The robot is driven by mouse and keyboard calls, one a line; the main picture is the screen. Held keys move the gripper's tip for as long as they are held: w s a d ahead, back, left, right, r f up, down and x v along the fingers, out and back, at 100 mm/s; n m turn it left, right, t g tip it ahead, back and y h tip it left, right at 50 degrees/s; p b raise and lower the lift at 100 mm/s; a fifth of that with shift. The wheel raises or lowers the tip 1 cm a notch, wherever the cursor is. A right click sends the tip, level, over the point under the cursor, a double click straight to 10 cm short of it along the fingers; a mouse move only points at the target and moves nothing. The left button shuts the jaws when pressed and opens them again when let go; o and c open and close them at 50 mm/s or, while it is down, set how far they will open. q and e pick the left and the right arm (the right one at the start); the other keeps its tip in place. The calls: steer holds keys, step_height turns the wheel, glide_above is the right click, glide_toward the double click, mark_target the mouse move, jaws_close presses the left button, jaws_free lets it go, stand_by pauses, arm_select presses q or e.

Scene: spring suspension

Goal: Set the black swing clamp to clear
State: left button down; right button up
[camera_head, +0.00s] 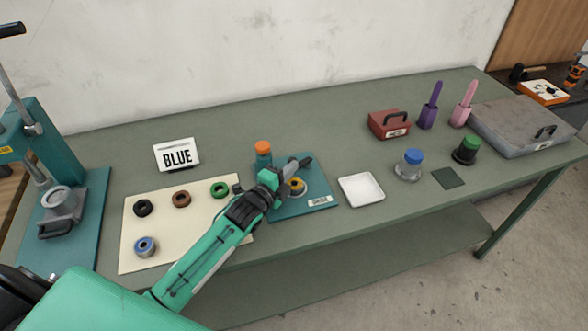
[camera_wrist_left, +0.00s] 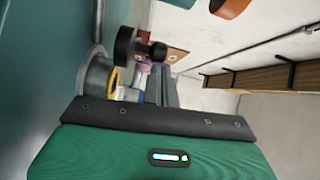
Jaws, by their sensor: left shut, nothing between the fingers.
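My left gripper (camera_head: 290,168) reaches over the teal fixture plate (camera_head: 320,202) in the middle of the bench. In the left wrist view its fingers (camera_wrist_left: 164,85) are shut with nothing between them. The black swing clamp (camera_wrist_left: 124,46) shows there just left of the fingertips, with a black ball knob (camera_wrist_left: 158,50) close to them. I cannot tell whether they touch. A grey cylinder with a yellow ring (camera_wrist_left: 100,76) stands by the clamp; the ring also shows in the head view (camera_head: 297,186). The gripper partly hides the clamp in the head view. My right gripper is not in view.
An orange-capped teal post (camera_head: 263,150) stands behind the gripper. A cream mat (camera_head: 165,222) with several rings lies left, near a BLUE sign (camera_head: 177,155). A white tray (camera_head: 361,189) and a blue-topped part (camera_head: 410,165) are right. A teal press (camera_head: 60,150) stands far left.

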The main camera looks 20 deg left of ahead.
arm_select(q)
steer(key=shift+w+a, duration=0.3)
steer(key=shift+a, duration=0.65)
steer(key=shift+w+a, duration=0.75)
steer(key=shift+a, duration=0.35)
steer(key=shift+w+a, duration=0.25)
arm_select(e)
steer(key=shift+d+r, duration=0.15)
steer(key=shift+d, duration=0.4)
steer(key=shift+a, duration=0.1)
arm_select(q)
steer(key=shift+w, duration=0.1)
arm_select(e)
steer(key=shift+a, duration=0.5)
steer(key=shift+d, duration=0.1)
